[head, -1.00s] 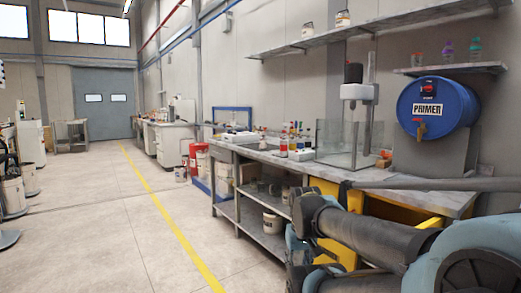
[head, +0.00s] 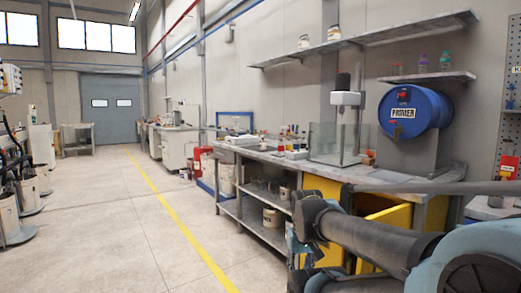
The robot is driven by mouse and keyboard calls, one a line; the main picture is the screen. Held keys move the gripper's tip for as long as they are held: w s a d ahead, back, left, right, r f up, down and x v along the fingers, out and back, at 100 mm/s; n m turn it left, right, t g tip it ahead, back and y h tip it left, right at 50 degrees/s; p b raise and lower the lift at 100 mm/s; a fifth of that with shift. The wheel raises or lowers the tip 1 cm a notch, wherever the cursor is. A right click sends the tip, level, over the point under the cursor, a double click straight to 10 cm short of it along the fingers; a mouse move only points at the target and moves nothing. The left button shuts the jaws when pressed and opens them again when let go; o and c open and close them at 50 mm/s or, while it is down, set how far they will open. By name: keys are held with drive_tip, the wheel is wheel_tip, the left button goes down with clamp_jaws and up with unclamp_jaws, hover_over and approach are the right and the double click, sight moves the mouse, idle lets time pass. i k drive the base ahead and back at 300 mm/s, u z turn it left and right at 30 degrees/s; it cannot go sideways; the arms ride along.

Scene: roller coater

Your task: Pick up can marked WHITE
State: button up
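No can's marking can be read as WHITE at this size. A pale can with a dark label (head: 271,217) stands on the lower shelf under the workbench. A smaller pale can (head: 284,193) stands above it on the middle shelf. Two more pale cans stand on the high wall shelf, one on the left (head: 303,41) and one on the right (head: 334,32). My arm crosses the lower right of the head view, in front of the bench. The end with my gripper cannot be made out.
An open yellow drawer or door (head: 388,222) is beside my arm. Machines with buckets (head: 12,215) stand at left. The floor (head: 110,225) between is clear.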

sight(263, 145)
drive_tip(key=u, duration=0.45)
drive_tip(key=i, duration=0.9)
drive_tip(key=u, duration=0.5)
drive_tip(key=i, duration=2.15)
drive_tip(key=z, duration=1.2)
drive_tip(key=i, duration=0.85)
drive_tip(key=z, duration=0.55)
